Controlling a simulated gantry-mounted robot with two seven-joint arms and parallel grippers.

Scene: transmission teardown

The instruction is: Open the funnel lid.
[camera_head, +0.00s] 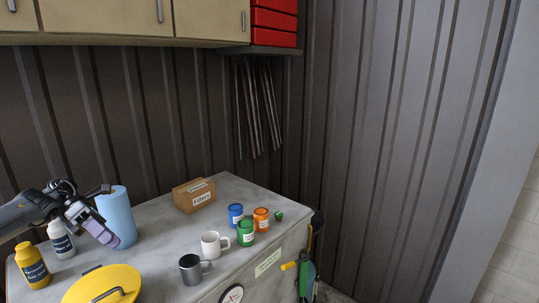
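A round yellow lid (82,289) with a dark bar handle lies at the bottom left of the head view, cut off by the lower edge. I take it to be the funnel lid, and it looks shut; no funnel body shows beneath it. My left gripper (103,211) is above and behind the lid, apart from it. Its two fingers are spread, with nothing clearly held between them. They overlap the blue roll (122,219) in the picture; I cannot tell whether they touch it. My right gripper is not in view.
A yellow bottle (33,266) and a grey-white bottle (61,243) stand left of the lid. A grey mug (190,270), a white mug (211,245), several coloured cans and a cardboard box (194,196) stand to the right on the grey worktop (160,238).

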